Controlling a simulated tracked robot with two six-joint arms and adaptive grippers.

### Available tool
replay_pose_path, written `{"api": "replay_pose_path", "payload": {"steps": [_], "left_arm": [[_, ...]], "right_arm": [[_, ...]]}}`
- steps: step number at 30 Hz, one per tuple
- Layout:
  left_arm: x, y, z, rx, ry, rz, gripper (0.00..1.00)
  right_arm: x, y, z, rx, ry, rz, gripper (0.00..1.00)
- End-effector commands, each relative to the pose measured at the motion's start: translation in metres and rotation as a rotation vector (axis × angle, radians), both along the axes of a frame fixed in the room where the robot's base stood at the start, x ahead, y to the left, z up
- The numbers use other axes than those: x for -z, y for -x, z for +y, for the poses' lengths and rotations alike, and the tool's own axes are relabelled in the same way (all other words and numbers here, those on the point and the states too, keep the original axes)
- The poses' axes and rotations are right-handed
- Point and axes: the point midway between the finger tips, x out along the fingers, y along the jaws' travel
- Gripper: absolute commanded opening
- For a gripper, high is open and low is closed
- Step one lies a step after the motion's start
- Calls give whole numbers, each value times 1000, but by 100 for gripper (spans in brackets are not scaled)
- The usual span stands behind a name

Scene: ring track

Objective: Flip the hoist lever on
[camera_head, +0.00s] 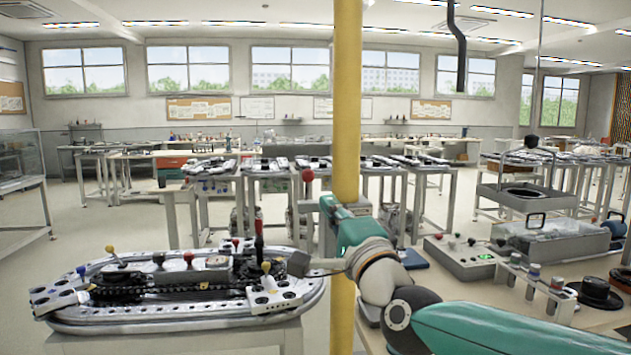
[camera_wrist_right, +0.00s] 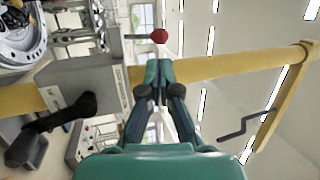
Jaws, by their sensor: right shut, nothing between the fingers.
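The hoist lever is an upright rod with a red ball (camera_head: 307,175), just left of the yellow post. The red ball (camera_wrist_right: 159,36) also shows in the right wrist view, just beyond my fingertips. A grey box (camera_wrist_right: 90,80) sits on the yellow post (camera_head: 347,110). My right gripper (camera_head: 326,204), teal, is in front of the post, below and right of the ball. In the right wrist view its fingers (camera_wrist_right: 160,70) are together and empty. Whether they touch the lever I cannot tell. My left gripper is not in view.
A ring track (camera_head: 180,315) with small levers lies on a stand at the left. At the right are a grey control box (camera_head: 460,258), a rack of vials (camera_head: 535,285) and a clear-walled bin (camera_head: 550,238). Several benches stand behind.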

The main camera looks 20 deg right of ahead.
Motion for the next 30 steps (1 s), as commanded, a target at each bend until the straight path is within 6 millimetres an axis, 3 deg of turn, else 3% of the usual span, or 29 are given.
{"api": "replay_pose_path", "payload": {"steps": [6, 12, 30], "left_arm": [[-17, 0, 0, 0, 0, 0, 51], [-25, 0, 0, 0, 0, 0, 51], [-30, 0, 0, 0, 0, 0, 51]], "right_arm": [[-15, -43, -1, 0, 1, 3, 0], [-20, -65, -3, 0, 1, 1, 0], [-23, -72, -2, -1, -2, 6, 0]]}}
